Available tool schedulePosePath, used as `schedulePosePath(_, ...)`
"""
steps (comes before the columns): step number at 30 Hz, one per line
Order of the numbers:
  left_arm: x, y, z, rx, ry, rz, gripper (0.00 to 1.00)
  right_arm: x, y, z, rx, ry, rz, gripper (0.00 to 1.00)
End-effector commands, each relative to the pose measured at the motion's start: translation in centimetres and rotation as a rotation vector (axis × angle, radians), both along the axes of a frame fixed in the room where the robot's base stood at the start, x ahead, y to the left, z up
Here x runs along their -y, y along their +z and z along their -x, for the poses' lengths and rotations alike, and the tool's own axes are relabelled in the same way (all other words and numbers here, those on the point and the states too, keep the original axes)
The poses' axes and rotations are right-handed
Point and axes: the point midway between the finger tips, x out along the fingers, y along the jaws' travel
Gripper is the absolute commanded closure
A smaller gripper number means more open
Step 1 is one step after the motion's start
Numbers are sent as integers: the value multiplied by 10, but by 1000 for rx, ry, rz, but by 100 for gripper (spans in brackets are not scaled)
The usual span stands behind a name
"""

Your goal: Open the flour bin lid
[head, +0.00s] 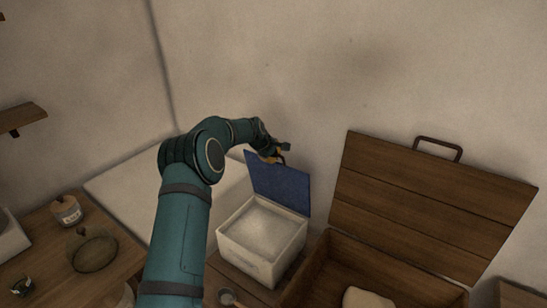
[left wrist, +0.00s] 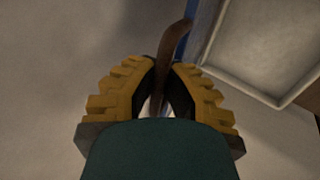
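The flour bin (head: 262,256) is a cream box on a wooden surface, with white flour (head: 261,228) showing inside. Its blue lid (head: 279,184) stands raised, nearly upright, at the back of the box. My left gripper (head: 277,155) is at the lid's upper edge. In the left wrist view, a brown curved handle (left wrist: 174,42) runs between the yellow fingers of my left gripper (left wrist: 163,72), which look closed about it. The white bin interior (left wrist: 265,42) shows at upper right there. My right gripper is in neither view.
A wooden chest (head: 315,293) stands open to the right, its plank lid (head: 430,208) leaning back with a dark handle. A wooden table (head: 62,262) at left holds a jar (head: 67,210) and an oval board (head: 95,254). A wall is close behind the bin.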

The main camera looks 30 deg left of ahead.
Motion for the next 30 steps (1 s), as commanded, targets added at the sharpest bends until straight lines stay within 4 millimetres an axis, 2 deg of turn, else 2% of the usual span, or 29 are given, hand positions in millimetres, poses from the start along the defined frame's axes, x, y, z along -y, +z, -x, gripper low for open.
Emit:
schedulePosePath(17,-2,6,-1,8,3,-5,100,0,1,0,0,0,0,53)
schedulePosePath(18,-2,6,-1,8,3,-5,78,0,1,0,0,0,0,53)
schedulePosePath(20,-2,6,-1,7,3,-3,59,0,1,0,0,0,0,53)
schedulePosePath(30,-1,5,0,3,1,-1,59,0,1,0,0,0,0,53)
